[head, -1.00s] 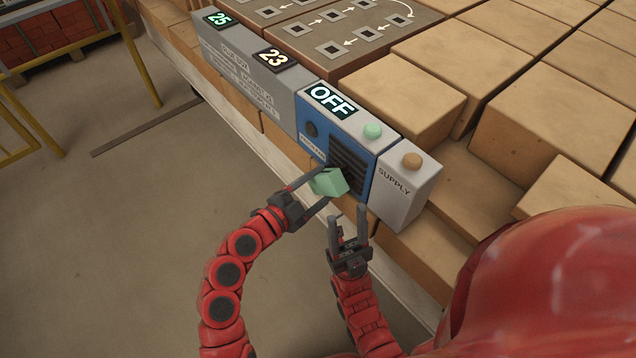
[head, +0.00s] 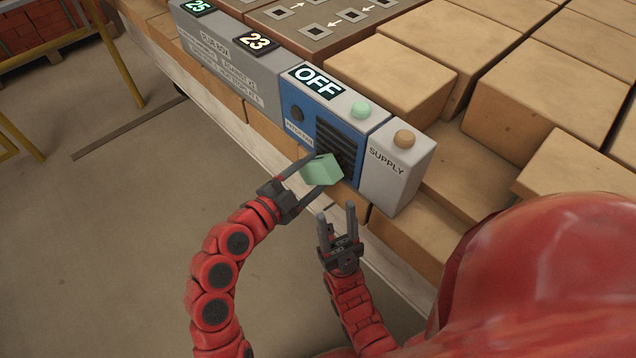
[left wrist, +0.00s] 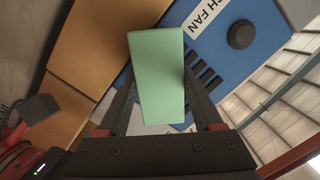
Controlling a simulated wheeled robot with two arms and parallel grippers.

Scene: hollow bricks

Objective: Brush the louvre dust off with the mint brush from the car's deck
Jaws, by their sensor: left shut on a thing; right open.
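My left gripper (head: 306,179) is shut on the mint brush (head: 323,171), which looks like a pale green block in the head view. The brush also fills the middle of the left wrist view (left wrist: 158,75), between the two fingers. It is in front of the lower part of the dark louvre (head: 340,140) on the blue panel (head: 296,92) and hides part of it. I cannot tell whether the brush touches the slats, or see dust on them. My right gripper (head: 337,222) is open and empty, below and right of the brush.
The panel has a display reading OFF (head: 316,82), a green button (head: 361,109) and a dark knob (head: 297,114). A grey SUPPLY box (head: 396,172) with an orange button adjoins on the right. Tan bricks (head: 390,70) lie behind. Open floor (head: 120,250) is at the left.

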